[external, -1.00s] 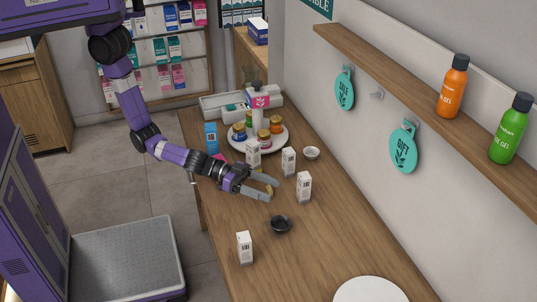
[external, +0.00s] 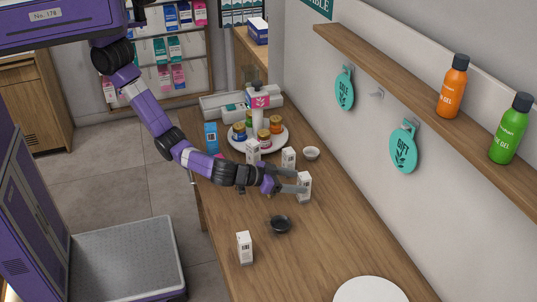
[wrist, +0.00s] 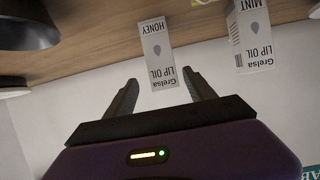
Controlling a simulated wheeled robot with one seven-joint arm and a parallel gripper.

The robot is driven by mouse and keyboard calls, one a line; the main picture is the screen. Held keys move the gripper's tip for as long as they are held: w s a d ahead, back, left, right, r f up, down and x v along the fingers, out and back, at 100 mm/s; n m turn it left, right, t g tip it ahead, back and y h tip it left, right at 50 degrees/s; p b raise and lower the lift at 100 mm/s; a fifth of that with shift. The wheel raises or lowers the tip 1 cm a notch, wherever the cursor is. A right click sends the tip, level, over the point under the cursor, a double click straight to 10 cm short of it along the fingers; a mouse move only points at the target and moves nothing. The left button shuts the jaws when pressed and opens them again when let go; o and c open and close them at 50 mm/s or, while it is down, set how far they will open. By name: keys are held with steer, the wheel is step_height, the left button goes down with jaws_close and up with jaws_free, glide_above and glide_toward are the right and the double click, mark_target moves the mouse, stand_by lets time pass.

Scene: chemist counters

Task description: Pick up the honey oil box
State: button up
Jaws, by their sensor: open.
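The honey oil box (external: 305,197), a small white upright carton, stands on the wooden counter toward the wall. In the wrist view the box (wrist: 156,45) is upside down, reads "Grelsa LIP OIL HONEY", and appears centred between my fingertips. My gripper (external: 301,180) is open with its fingers reaching to the box, one finger partly covering it. In the wrist view the gripper (wrist: 161,77) has a finger on each side of the box's image. I cannot tell whether either finger touches it.
A similar mint lip oil box (wrist: 252,38) stands beside it, also in the external view (external: 289,157). A dark bowl (external: 280,225) and white box (external: 244,248) are nearer.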

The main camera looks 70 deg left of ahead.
mark_target(299, 181)
steer(key=x, duration=0.4)
steer(key=shift+a+f+p, duration=0.2)
steer(key=shift+a+p, duration=0.05)
steer(key=shift+p, duration=0.1)
jaws_close()
